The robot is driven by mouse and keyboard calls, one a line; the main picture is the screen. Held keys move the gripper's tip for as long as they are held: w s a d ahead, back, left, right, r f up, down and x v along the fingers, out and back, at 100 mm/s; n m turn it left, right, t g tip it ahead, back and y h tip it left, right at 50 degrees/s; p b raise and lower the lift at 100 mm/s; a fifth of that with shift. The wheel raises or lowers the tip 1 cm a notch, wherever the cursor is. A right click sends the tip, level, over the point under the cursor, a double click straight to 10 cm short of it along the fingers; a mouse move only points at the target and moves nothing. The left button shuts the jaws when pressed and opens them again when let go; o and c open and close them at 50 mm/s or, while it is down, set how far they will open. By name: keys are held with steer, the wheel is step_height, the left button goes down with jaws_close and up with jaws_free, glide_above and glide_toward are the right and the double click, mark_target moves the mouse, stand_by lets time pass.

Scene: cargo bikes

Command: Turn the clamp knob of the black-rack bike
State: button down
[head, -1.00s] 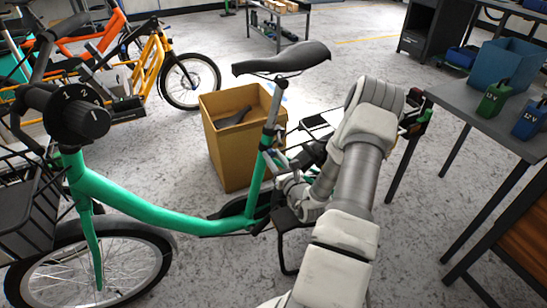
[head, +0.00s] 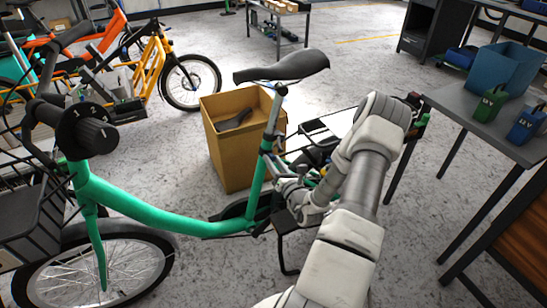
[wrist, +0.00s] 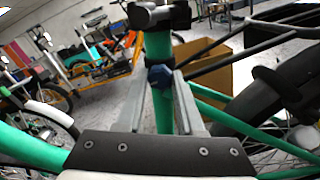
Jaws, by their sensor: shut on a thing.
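The green bike (head: 150,212) stands in front of me, its saddle (head: 285,67) on a silver post. A dark blue knob (wrist: 158,76) sits at the top of the green seat tube (wrist: 162,110), just below the dark collar, in the wrist view. My gripper (wrist: 165,78) has its two fingers on either side of the knob, shut on it. In the head view my gripper (head: 291,192) is at the seat tube, below the saddle. The knob is too small to make out there. My arm partly hides the bike's dark rear rack (head: 318,143).
A cardboard box (head: 236,150) stands behind the seat tube. A grey table (head: 470,115) with green and blue batteries and a blue bin is at right. Orange and yellow bikes (head: 150,65) stand at back left. Open floor lies between.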

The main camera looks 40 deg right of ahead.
steer(key=m+p, duration=0.3)
steer(key=m, duration=0.2)
steer(key=shift+m+p, duration=0.3)
steer(key=shift+p, duration=0.05)
stand_by(0.4)
steer(key=c, duration=0.5)
jaws_free()
steer(key=shift+c, duration=0.2)
steer(key=p+v, duration=0.3)
steer(key=v, duration=1.4)
steer(key=shift+s+a, duration=0.15)
steer(key=shift+s, duration=0.05)
